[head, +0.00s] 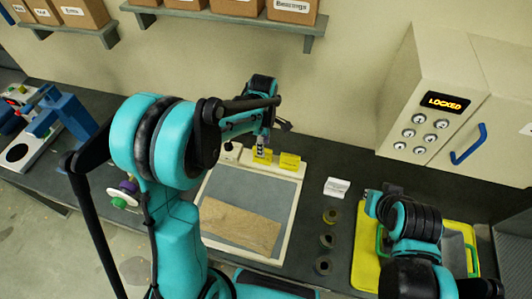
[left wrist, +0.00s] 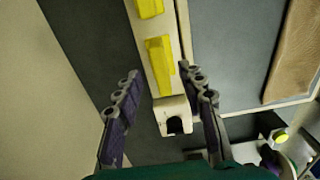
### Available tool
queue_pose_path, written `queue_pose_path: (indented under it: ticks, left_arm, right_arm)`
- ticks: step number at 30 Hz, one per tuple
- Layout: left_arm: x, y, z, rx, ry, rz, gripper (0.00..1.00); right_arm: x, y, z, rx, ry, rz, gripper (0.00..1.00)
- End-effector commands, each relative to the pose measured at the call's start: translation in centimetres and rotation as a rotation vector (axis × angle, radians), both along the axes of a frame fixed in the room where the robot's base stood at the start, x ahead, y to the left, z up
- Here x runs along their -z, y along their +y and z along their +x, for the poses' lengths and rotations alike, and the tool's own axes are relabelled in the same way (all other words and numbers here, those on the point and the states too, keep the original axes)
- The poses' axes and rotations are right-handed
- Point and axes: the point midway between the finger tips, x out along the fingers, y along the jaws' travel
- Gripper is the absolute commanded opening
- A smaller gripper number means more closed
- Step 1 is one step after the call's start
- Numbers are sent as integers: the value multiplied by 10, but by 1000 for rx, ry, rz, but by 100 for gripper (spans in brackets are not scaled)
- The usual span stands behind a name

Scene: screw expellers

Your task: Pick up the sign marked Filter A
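Two yellow signs stand on the back strip of a pale-framed board, a left one (head: 262,156) and a right one (head: 289,161). Their lettering is too small to read, so I cannot tell which is Filter A. My left gripper (head: 261,142) is over the left yellow sign. In the left wrist view the gripper (left wrist: 158,72) is open, its fingers apart on either side of the nearer yellow sign (left wrist: 160,62). The farther yellow sign (left wrist: 150,8) is cut off at the top edge.
The board (head: 294,220) carries a brown sheet (head: 240,226). A small white sign (head: 336,187), several dark rings (head: 327,240) and a yellow tray (head: 367,262) lie to its right. A cabinet (head: 430,70) reading LOCKED stands at the back right. A shelf with boxes (head: 291,10) hangs above.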

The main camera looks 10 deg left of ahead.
Motion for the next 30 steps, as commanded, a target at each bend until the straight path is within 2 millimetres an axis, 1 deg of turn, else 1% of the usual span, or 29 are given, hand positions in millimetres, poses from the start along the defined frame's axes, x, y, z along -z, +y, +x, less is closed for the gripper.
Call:
queue_pose_path:
  ticks: [1, 10, 14, 20, 23, 24, 25, 30]
  left_arm:
    - [8, 0, 0, 0, -1, 0, 40]
    - [51, 4, -1, 2, -2, 0, 40]
    - [58, 4, -2, 2, -2, 0, 40]
    - [58, 4, -2, 3, -2, 0, 40]
    - [58, 4, -2, 3, -2, 0, 16]
    - [58, 4, -2, 3, -2, 0, 5]
    - [58, 4, -2, 3, -2, 0, 0]
    - [58, 4, -2, 3, -2, 0, 0]
  right_arm:
    - [3, 0, 0, 0, 0, 0, 0]
    - [16, 0, 0, 0, 0, 0, 0]
    - [17, 0, 0, 0, 0, 0, 0]
    - [16, 0, 0, 0, 0, 0, 0]
    - [16, 0, 0, 0, 0, 0, 0]
    - [16, 0, 0, 0, 0, 0, 0]
    - [16, 0, 0, 0, 0, 0, 0]
    - [16, 0, 0, 0, 0, 0, 0]
